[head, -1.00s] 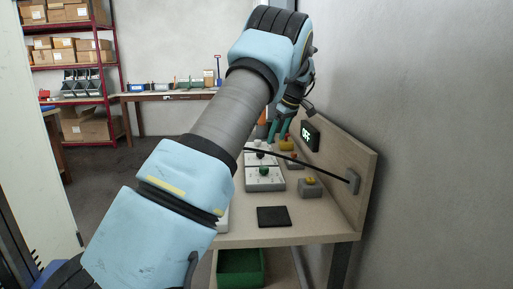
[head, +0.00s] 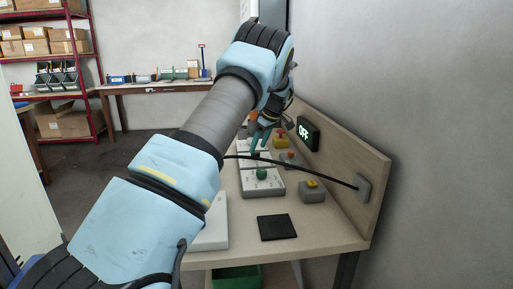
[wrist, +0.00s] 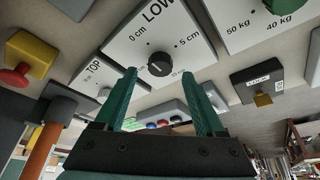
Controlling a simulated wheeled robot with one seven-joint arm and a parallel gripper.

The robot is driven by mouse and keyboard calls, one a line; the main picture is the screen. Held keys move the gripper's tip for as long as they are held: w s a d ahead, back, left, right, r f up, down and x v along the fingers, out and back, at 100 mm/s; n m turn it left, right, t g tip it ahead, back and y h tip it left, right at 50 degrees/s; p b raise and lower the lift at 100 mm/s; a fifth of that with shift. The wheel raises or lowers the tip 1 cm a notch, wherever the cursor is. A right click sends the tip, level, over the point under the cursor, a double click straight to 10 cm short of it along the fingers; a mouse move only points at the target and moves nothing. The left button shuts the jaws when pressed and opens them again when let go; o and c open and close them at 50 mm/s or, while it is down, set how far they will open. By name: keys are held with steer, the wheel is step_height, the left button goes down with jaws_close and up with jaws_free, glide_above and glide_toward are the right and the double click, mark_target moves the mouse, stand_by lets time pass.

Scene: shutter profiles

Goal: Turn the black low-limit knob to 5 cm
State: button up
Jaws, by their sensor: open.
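The black low-limit knob (wrist: 160,64) sits on a white panel (wrist: 120,45) marked LOW, with 0 cm to its left and 5 cm to its right in the wrist view. Its pointer direction is too small to tell. My gripper (wrist: 163,78) is open, its two green fingers apart on either side of the knob's line of sight. The knob appears just beyond the fingertips; I cannot see contact. In the head view, my gripper (head: 259,138) hangs over the row of white panels, and its arm hides part of them.
A green knob (head: 262,174) is on the nearer panel. A yellow box with a red button (wrist: 30,55), a lock switch (wrist: 262,85) and a yellow-button box (head: 312,191) stand nearby. A black cable crosses the bench. An OFF display (head: 306,133) is on the backboard.

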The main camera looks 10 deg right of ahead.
mark_target(256, 155)
steer(key=shift+x, duration=1.4)
steer(key=shift+c, duration=0.2)
jaws_close()
